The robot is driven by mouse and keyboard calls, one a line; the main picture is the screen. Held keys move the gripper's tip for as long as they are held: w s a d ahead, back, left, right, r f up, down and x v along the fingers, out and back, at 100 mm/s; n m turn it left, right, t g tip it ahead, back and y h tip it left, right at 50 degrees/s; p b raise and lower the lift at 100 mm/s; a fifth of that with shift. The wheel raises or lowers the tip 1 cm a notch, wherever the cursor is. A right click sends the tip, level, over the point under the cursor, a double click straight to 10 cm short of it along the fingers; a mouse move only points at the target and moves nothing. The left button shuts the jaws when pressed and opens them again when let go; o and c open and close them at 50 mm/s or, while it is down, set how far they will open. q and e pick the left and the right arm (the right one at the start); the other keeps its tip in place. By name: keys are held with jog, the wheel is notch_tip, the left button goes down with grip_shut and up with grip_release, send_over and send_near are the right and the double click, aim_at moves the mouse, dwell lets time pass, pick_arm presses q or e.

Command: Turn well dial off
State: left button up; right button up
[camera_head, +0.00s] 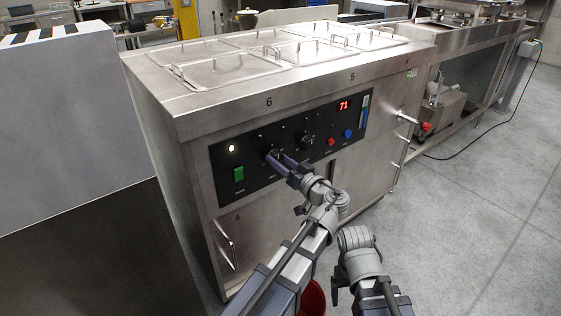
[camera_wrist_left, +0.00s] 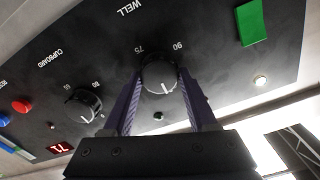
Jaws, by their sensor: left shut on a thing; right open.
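The well dial (camera_wrist_left: 160,76) is a round black knob with a white mark. In the left wrist view it sits between the two purple fingers of my left gripper (camera_wrist_left: 158,84), which is shut on it. The WELL label reads upside down there, with 75 and 90 beside the knob. The white mark points toward the bottom of that view. In the head view my left gripper (camera_head: 273,158) reaches the black control panel (camera_head: 262,190) and hides most of the dial. My right arm shows at the lower middle, but its fingers cannot be made out.
The cupboard dial (camera_head: 306,142) is close to the right of the left gripper. A green switch (camera_head: 239,174), red button (camera_head: 331,142), blue button (camera_head: 347,134) and display reading 71 (camera_head: 344,106) share the panel. Lidded wells (camera_head: 225,70) top the steel cabinet.

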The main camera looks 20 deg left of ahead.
dwell(0.5)
pick_arm(q)
jog(key=o, duration=1.4)
jog(key=shift+c, duration=0.2)
